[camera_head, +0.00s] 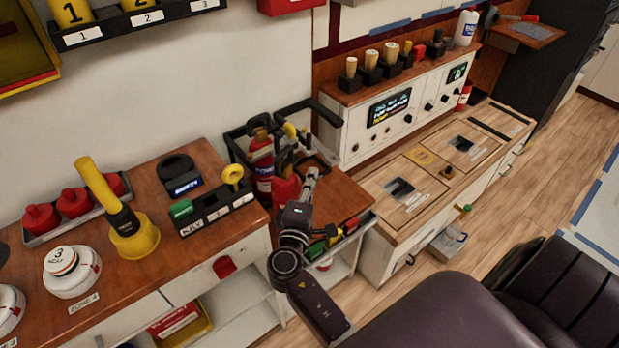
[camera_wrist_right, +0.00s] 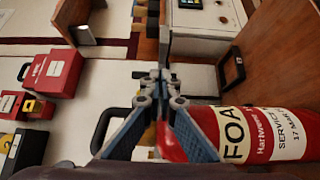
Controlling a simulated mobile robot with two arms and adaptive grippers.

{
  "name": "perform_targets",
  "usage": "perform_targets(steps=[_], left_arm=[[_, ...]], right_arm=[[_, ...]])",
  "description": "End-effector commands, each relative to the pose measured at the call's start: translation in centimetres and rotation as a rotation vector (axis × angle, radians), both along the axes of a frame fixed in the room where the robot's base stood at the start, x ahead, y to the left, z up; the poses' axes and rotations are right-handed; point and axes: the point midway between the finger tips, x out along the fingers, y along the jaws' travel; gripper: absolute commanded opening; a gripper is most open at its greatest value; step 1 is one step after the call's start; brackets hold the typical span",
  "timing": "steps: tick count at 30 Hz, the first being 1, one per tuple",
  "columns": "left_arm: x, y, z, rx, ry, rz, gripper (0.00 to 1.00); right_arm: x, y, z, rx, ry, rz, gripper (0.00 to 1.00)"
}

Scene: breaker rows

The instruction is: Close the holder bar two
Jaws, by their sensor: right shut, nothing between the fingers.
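A black holder frame (camera_head: 238,143) stands at the wall on the wooden counter, around red extinguishers (camera_head: 262,165). One black bar (camera_head: 325,113) sticks out from the frame to the right and looks swung open. I cannot read which bar is number two. My right gripper (camera_head: 312,172) is shut and empty, beside the frame and below that bar. In the right wrist view the shut fingers (camera_wrist_right: 160,76) are beside a red foam extinguisher (camera_wrist_right: 205,130), with a black looped bar (camera_wrist_right: 104,124) to the left. A dark upright strip shows just beyond the fingertips. My left gripper is out of view.
A white control panel (camera_head: 350,138) with knobs stands right of the holder. A yellow bell-shaped tool (camera_head: 135,238), red-capped items (camera_head: 73,203) and a small key rack (camera_head: 215,212) crowd the left counter. Open floor (camera_head: 560,140) lies to the right.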

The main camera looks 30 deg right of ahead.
Motion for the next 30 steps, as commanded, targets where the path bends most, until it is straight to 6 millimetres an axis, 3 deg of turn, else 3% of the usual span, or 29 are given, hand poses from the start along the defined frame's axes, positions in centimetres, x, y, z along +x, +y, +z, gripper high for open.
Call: perform_targets(steps=[10,30], left_arm=[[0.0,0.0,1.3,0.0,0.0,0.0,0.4],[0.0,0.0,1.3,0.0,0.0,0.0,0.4]], right_arm=[[3.6,-3.7,0.1,-0.001,0.001,-0.001,0.0],[3.8,-4.6,0.0,-0.002,0.001,0.028,0.0]])
